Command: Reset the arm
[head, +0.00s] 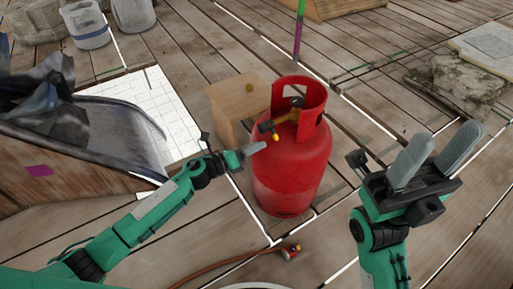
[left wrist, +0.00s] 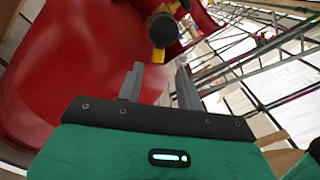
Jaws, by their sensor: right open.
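My left gripper (head: 248,153) is beside the upper left part of a red gas cylinder (head: 292,168) in the head view. In the left wrist view its two grey fingers (left wrist: 160,85) are apart with nothing seen between them. The cylinder (left wrist: 85,70) fills the left of that view, and its brass and yellow valve (left wrist: 163,28) is just beyond the fingers. My right gripper (head: 432,158) is open and empty to the right of the cylinder, its fingers pointing up and away.
A hose with a red-handled fitting (head: 290,252) lies on the wooden deck in front of the cylinder. A wooden box (head: 238,105) stands behind it. Rocks (head: 462,82) lie at the right, buckets (head: 86,24) at the back left. A dark sheet-lined container (head: 120,120) is at the left.

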